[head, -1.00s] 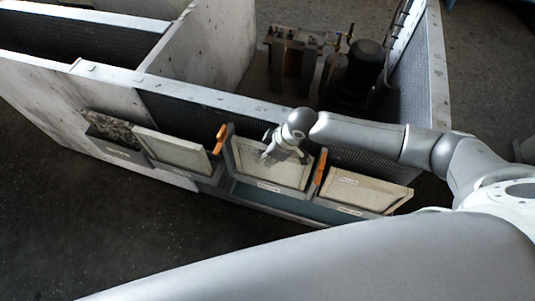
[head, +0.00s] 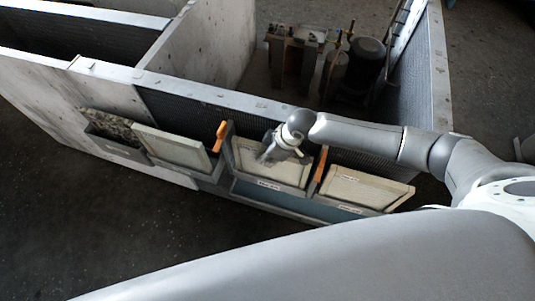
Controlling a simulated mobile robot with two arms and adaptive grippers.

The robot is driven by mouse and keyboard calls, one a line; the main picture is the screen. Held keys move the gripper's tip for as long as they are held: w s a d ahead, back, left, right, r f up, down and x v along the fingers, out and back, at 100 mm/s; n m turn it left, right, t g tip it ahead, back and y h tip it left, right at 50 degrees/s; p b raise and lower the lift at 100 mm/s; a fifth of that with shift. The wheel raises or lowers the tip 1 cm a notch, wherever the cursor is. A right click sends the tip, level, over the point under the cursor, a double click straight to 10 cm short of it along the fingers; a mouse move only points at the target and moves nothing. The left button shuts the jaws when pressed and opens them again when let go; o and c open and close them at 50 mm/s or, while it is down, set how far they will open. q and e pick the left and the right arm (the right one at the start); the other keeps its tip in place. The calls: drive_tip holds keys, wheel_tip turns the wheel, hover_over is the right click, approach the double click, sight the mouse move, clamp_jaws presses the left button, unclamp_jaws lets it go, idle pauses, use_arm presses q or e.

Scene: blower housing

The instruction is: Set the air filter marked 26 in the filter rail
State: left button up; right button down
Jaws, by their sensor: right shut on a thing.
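Several framed filters stand in a row along the outside of the housing wall, and the labels on them are too small to read. My right gripper (head: 272,154) reaches down from the right to the cream filter (head: 258,165) between the two orange handles, and is shut on it. This filter sits in or right at a grey slotted holder, the filter rail (head: 265,184); whether it is fully seated I cannot tell. The gripper hides part of the filter's upper face. My left gripper is not in view.
Another cream filter (head: 365,191) stands at the right and one (head: 172,149) at the left, beside a dirty dark filter (head: 111,124). Orange handles (head: 219,136) (head: 320,168) stick up between slots. The housing wall (head: 215,95) rises behind. Machinery (head: 362,62) stands inside. The floor in front is clear.

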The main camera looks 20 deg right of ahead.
drive_tip(key=shift+f, duration=0.3)
idle(0.5)
drive_tip(key=c, duration=1.3)
unclamp_jaws()
drive_tip(key=shift+o, duration=0.7)
drive_tip(key=o, duration=0.4)
drive_tip(key=shift+r, duration=0.1)
drive_tip(key=shift+p+v, duration=4.2)
drive_tip(key=shift+p, duration=0.4)
drive_tip(key=shift+s, duration=0.1)
